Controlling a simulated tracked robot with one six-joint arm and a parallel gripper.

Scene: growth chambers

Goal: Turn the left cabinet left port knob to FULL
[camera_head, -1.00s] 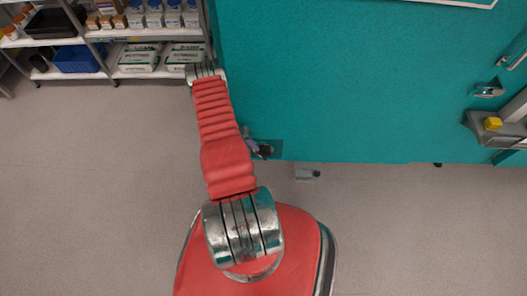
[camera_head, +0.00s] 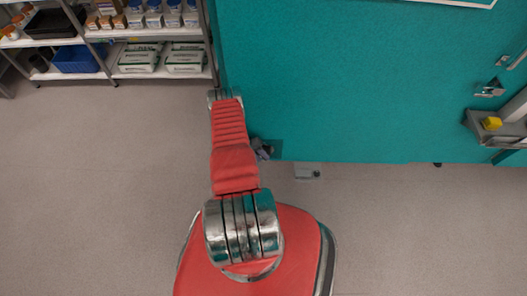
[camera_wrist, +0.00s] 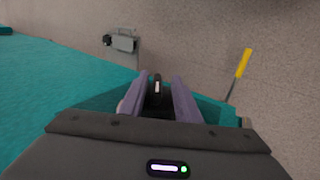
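The teal cabinet (camera_head: 360,85) fills the upper right of the head view, and its teal surface also shows in the wrist view (camera_wrist: 50,85). My gripper (camera_head: 262,150) is small beside the cabinet's lower left corner, partly hidden by my red arm. In the wrist view my gripper (camera_wrist: 158,84) has two purple-grey fingers standing apart. A small dark piece with a white mark, like a knob with a pointer (camera_wrist: 157,88), shows between them. I see a gap on each side of it. Its lower part is hidden, and no FULL label is readable.
A grey box with a dark round part (camera_wrist: 123,40) sits beyond the fingers. A yellow-handled lever (camera_wrist: 243,63) rises at right. In the head view, shelves (camera_head: 135,72) stand upper left and a grey ledge with a yellow block (camera_head: 492,123) is at right. Floor at left is clear.

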